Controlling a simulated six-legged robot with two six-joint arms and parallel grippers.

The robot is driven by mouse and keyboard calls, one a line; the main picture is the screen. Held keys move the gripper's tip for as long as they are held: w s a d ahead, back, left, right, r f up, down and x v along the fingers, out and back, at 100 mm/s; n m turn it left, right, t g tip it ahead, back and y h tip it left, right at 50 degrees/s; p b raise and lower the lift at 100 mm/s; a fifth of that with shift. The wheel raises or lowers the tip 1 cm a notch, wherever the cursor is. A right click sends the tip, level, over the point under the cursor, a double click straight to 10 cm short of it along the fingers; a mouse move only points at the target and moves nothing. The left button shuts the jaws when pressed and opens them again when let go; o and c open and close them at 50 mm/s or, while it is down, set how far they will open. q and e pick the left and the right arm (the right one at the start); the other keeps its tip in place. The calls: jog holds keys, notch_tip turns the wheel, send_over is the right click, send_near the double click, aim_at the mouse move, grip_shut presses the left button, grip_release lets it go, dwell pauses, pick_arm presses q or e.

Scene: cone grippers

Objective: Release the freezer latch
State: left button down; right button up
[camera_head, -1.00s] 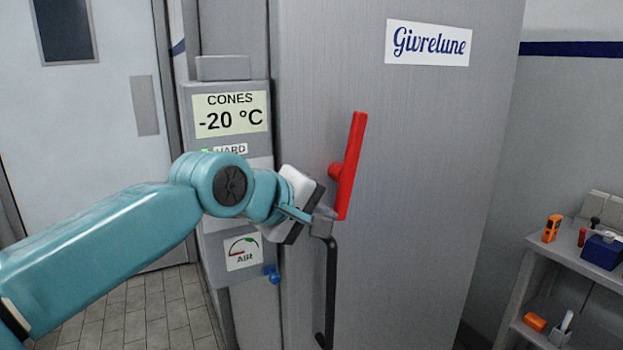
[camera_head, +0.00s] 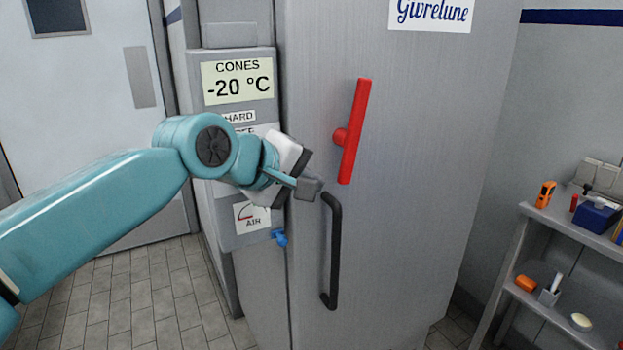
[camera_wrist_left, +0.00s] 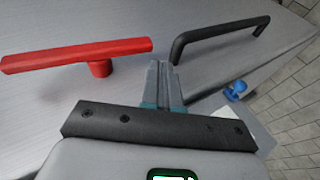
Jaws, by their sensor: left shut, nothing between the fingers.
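The red latch bar (camera_head: 356,128) is on the grey freezer door (camera_head: 430,150), tilted slightly from vertical, on a short red hub. Below it is the black door handle (camera_head: 334,255). My left gripper (camera_head: 312,187) is shut and empty, left of the latch's lower end and just above the top of the handle, apart from the latch. In the left wrist view, the shut fingers (camera_wrist_left: 158,82) point at the door between the red latch (camera_wrist_left: 80,55) on the left and the black handle (camera_wrist_left: 220,36) on the right. My right gripper is not in view.
Left of the door is a control panel (camera_head: 237,82) reading CONES -20 °C, with a blue valve (camera_head: 280,237) low on it. A shelf unit (camera_head: 560,225) with small tools stands at the right. Tiled floor (camera_head: 130,300) is free at lower left.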

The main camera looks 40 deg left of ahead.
pick_arm(q)
jog(key=p+v, duration=0.1)
jog(key=v, duration=0.9)
jog(key=shift+s+a+f, duration=0.2)
jog(key=shift+s+f, duration=0.05)
jog(key=shift+s+a, duration=0.1)
jog(key=shift+s, duration=0.1)
jog(key=shift+w, duration=0.15)
